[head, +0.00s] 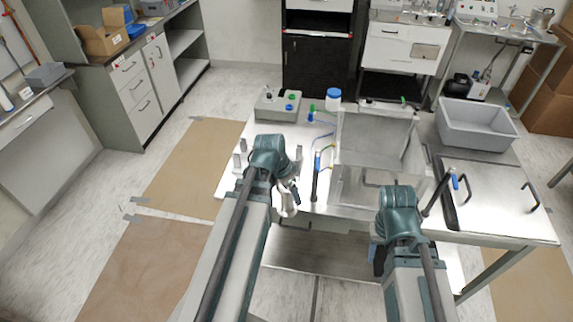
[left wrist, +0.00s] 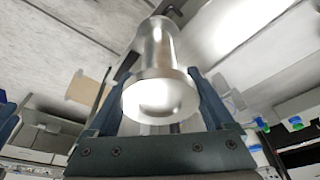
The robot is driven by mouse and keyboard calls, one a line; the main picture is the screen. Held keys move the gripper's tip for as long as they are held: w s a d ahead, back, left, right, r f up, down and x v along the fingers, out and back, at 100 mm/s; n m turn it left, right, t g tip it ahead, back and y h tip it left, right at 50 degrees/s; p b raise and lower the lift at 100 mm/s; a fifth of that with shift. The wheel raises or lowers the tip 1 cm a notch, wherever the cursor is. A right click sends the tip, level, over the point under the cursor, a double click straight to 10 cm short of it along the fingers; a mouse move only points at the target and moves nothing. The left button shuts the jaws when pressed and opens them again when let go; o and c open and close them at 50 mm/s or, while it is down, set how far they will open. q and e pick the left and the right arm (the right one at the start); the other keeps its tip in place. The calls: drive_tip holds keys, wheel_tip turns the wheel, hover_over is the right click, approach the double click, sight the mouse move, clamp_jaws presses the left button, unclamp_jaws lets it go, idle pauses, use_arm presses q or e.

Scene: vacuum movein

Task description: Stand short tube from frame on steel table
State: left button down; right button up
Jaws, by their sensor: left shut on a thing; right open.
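My left gripper (left wrist: 160,80) is shut on a short shiny metal tube (left wrist: 155,55) with a wide flanged end facing the wrist camera. In the head view the left gripper (head: 288,192) is over the front left part of the steel table (head: 500,190), mostly hidden by its own wrist. A pale piece shows beneath it, too small to tell for certain. Several short metal posts, perhaps part of the frame (head: 237,161), stand on the table around the left wrist. My right gripper (head: 379,258) is open and low before the table's front edge, partly hidden by its wrist.
A clear-walled box (head: 375,140) stands mid-table. A grey tub (head: 478,125) is at the back right, and a grey box with coloured knobs (head: 277,106) at the back left. A white jar with a blue lid (head: 333,101) stands behind. Black handles rise from the right side.

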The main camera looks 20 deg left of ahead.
use_arm(q)
drive_tip(key=w+a+f+b, duration=0.1)
drive_tip(key=w+a, duration=0.5)
drive_tip(key=a, duration=0.6)
drive_tip(key=shift+w+a+f, duration=0.15)
drive_tip(key=shift+w, duration=0.2)
drive_tip(key=f+b, duration=0.2)
drive_tip(key=a+f+b, duration=0.1)
drive_tip(key=b, duration=0.1)
drive_tip(key=shift+w+f, duration=0.3)
drive_tip(key=shift+f, duration=0.1)
drive_tip(key=shift+a+r, duration=0.1)
